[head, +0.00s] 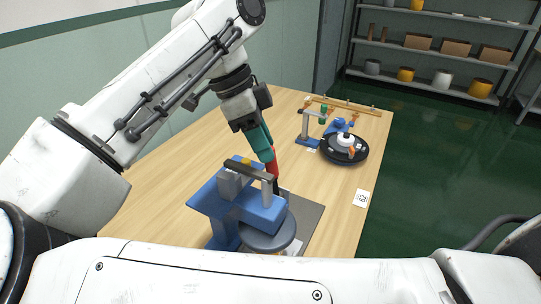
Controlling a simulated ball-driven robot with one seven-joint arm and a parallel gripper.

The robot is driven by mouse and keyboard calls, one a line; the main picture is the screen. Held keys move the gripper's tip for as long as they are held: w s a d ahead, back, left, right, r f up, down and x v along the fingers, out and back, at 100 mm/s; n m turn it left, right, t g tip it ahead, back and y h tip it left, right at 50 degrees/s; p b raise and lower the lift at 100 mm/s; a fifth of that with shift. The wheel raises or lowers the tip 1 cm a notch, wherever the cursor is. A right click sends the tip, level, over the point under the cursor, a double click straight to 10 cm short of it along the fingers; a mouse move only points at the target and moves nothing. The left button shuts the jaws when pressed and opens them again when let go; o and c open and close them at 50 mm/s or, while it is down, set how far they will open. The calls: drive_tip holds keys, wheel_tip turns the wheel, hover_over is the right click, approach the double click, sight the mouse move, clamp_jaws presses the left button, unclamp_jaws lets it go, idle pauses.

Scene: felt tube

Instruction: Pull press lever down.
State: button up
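The press (212,200) stands at the near edge of the wooden table in the head view. It has a blue body and a round dark grey base plate (268,240). A dark lever bar (248,170) runs across its top, sloping slightly down to the right, with a grey upright part (267,194) under its right end. My gripper (272,168) reaches down from above with teal and red fingers. Its tips are close behind the bar's right end in the picture and partly hidden by the press. I cannot tell whether they touch the lever or how far apart they are.
A grey mat (304,216) lies under the press. Farther back on the table (330,185) stand a blue-based stand (308,141), a black round dish (344,150) with a white piece, and a wooden rail (345,105). A white label card (361,199) lies near the right edge.

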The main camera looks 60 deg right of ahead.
drive_tip(key=shift+x, duration=2.2)
drive_tip(key=shift+s, duration=0.1)
clamp_jaws()
